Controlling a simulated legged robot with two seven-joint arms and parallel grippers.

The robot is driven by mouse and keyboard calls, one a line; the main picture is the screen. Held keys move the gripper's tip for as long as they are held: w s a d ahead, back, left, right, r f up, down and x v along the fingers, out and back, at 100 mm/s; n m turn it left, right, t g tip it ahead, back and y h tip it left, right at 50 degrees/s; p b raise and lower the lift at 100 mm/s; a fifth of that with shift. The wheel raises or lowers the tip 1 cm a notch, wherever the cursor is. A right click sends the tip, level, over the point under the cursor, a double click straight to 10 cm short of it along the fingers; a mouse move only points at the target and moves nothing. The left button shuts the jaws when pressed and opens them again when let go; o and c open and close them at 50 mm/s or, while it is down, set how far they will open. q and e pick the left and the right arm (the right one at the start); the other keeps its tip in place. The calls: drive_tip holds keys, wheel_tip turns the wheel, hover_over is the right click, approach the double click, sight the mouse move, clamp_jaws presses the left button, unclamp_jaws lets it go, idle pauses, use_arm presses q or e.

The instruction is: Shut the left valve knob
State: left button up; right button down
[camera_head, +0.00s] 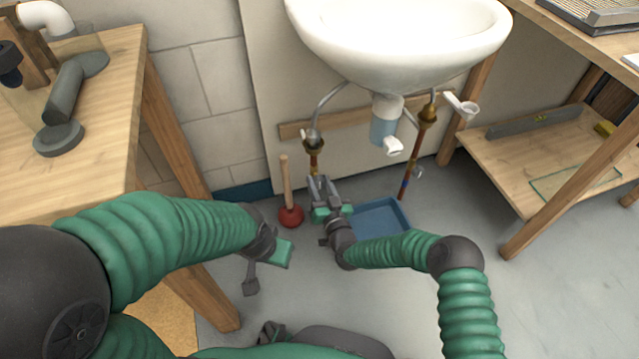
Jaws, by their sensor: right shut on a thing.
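The left supply pipe (313,160) hangs below the white sink and has a brass fitting (313,143) near its top. My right gripper (318,183) reaches up to the lower part of this pipe, its jaws shut at the spot of the left valve knob. The knob itself is hidden by the fingers, so how far it is turned cannot be seen. My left gripper (267,270) hangs over the floor at the lower left, its fingers spread and empty, apart from the pipes.
A plunger (290,212) stands just left of my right gripper. A blue tray (381,215) lies on the floor to its right. The right supply pipe (412,165), sink (400,50) and drain trap (385,122) are close by. Wooden benches flank both sides.

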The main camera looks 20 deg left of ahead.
drive_tip(key=shift+f+m, duration=0.1)
drive_tip(key=shift+m, duration=0.3)
drive_tip(key=m, duration=0.3)
drive_tip(key=shift+d, duration=0.1)
drive_tip(key=m, duration=0.5)
drive_tip(key=shift+f, duration=0.15)
drive_tip(key=m+b, duration=0.1)
drive_tip(key=m, duration=0.3)
drive_tip(key=shift+w+d+f+m, duration=0.1)
drive_tip(key=shift+m, duration=0.2)
drive_tip(key=shift+m+b, duration=0.9)
drive_tip(key=shift+m, duration=1.4)
drive_tip(key=shift+f, duration=0.1)
drive_tip(key=c, duration=0.9)
unclamp_jaws()
